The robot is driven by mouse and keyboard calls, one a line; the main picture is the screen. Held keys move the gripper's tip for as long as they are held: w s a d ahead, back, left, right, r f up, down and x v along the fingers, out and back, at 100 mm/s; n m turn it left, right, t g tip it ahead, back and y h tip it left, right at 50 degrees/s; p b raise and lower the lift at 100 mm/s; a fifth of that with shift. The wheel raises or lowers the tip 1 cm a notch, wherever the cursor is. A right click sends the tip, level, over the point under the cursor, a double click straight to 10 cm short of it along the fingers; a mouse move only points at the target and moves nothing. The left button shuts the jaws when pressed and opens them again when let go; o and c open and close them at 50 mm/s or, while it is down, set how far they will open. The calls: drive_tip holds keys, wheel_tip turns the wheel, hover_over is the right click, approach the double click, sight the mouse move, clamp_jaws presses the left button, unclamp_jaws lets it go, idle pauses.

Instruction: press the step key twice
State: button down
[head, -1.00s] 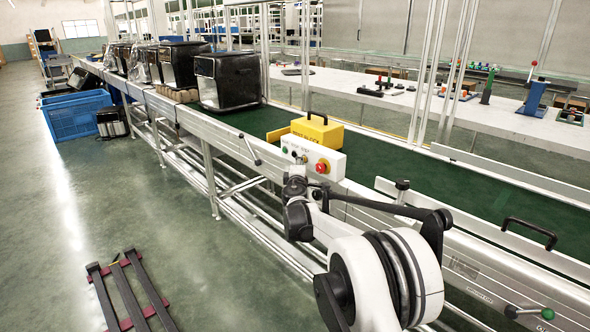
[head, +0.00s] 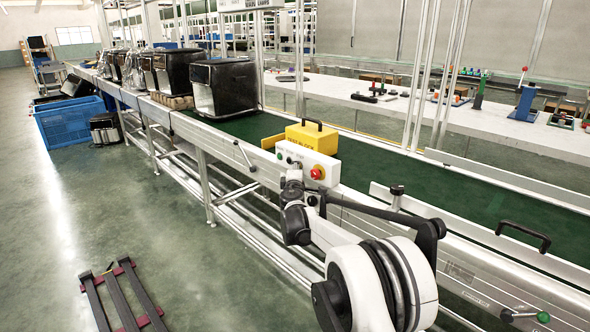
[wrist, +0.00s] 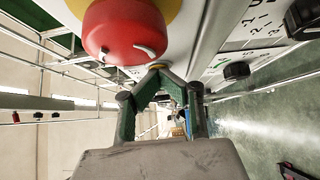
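The white control box (head: 307,163) is on the near rail of the conveyor. In the head view it carries a green button (head: 280,155), small dark controls (head: 298,165) and a red mushroom button (head: 317,173) on a yellow base. I cannot tell which control is the step key. The red button looms large in the wrist view (wrist: 125,30), with a black knob (wrist: 237,70) right of it. My gripper (wrist: 158,70) is at the box, its fingertips together just below the red button in the picture. They look empty; contact is unclear. In the head view my wrist hides the fingers.
A yellow block (head: 313,138) with a black handle stands on the green belt (head: 385,170) behind the box. A black appliance (head: 222,88) sits farther up the belt. A black-handled bar (head: 523,235) is on the near rail at right. Floor in front is mostly clear.

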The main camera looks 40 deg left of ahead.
drive_tip(key=s+a+p+v, duration=0.1)
drive_tip(key=a+v, duration=0.1)
drive_tip(key=v, duration=1)
drive_tip(key=shift+s+p, duration=0.4)
drive_tip(key=shift+s, duration=0.25)
idle(3.6)
